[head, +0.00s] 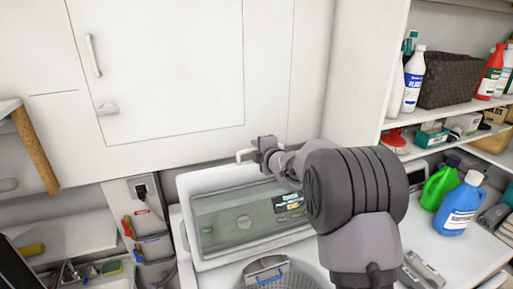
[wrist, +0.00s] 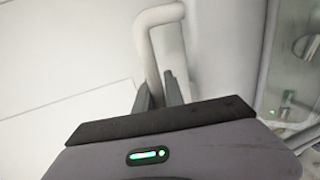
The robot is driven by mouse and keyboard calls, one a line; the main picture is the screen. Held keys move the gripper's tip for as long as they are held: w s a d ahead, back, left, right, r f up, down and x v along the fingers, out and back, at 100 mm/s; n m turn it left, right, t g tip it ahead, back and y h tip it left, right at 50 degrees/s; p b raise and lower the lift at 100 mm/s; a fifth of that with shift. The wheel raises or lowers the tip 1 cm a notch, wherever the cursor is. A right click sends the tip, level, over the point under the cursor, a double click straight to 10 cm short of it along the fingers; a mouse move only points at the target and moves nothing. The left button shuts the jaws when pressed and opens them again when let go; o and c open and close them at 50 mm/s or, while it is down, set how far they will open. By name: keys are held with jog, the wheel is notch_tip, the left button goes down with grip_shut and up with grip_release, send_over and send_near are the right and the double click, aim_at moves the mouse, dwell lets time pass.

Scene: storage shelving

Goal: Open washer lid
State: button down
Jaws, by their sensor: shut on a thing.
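The white washer (head: 179,235) stands below the wall cabinet. Its lid (head: 188,190), with a clear greenish window, is tilted up at the back, and the round drum opening (head: 285,278) shows in front of it. My gripper (head: 257,152) is at the lid's upper edge, close under the cabinet. It is shut on a white bent handle (head: 243,155). In the wrist view, the handle (wrist: 150,50) runs down between the two fingers of my gripper (wrist: 160,90). Where the handle is attached is hidden. My arm covers the lid's right end.
The white cabinet (head: 160,70) hangs just above and behind my gripper. Shelves (head: 440,120) with bottles and a dark basket (head: 447,80) stand at right. Green (head: 439,185) and blue (head: 461,205) bottles stand on the right counter. A tool rack (head: 150,225) is left of the washer.

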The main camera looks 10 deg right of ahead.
jog(key=shift+f, duration=0.1)
dwell(0.7)
jog(key=s+d+t+b, duration=0.1)
jog(key=s+t+b, duration=0.1)
jog(key=s+b, duration=0.7)
jog(key=b, duration=0.5)
jog(key=shift+d, duration=0.4)
jog(key=c, duration=1.7)
grip_release()
